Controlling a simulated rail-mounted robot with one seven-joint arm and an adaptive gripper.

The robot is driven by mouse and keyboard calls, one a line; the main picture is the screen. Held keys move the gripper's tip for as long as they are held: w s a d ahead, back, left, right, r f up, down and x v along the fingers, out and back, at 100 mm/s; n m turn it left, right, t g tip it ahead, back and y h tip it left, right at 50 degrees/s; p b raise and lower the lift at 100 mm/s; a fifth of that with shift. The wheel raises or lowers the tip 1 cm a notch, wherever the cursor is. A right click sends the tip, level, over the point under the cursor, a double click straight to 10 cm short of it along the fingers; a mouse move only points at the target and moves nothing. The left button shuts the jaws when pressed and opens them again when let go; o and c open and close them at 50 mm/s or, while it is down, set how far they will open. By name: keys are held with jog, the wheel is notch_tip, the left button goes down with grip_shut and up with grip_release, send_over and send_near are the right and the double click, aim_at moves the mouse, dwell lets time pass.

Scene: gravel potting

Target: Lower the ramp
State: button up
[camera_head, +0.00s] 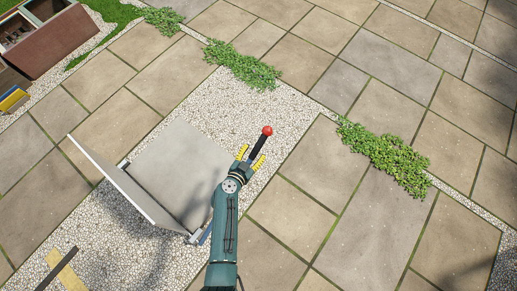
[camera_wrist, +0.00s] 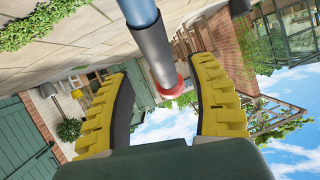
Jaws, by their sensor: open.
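A lever with a black grip (camera_head: 260,141) and a red ball end (camera_head: 267,130) shows in the head view, its lower part hidden by my gripper. My gripper (camera_head: 252,154) is open there, with one yellow finger on each side of the grip. In the wrist view the lever (camera_wrist: 153,45) has a blue shaft, a dark grip and a red end, and it runs between the fingers. I see gaps on both sides of it. A flat grey plate (camera_head: 180,165) lies left of my arm. A tilted grey panel (camera_head: 124,184) stands up along its left edge; I cannot tell which is the ramp.
Gravel (camera_head: 120,235) surrounds the plate, with paving slabs (camera_head: 390,215) beyond. Low green plants (camera_head: 385,155) grow at the gravel's edges. A brown box (camera_head: 60,40) stands at the upper left. A yellow bar (camera_head: 68,275) shows at the lower left.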

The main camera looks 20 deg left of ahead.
aim_at(257, 149)
jog(key=b+x, duration=0.2)
jog(key=x, duration=0.3)
jog(key=shift+s, duration=0.15)
grip_shut()
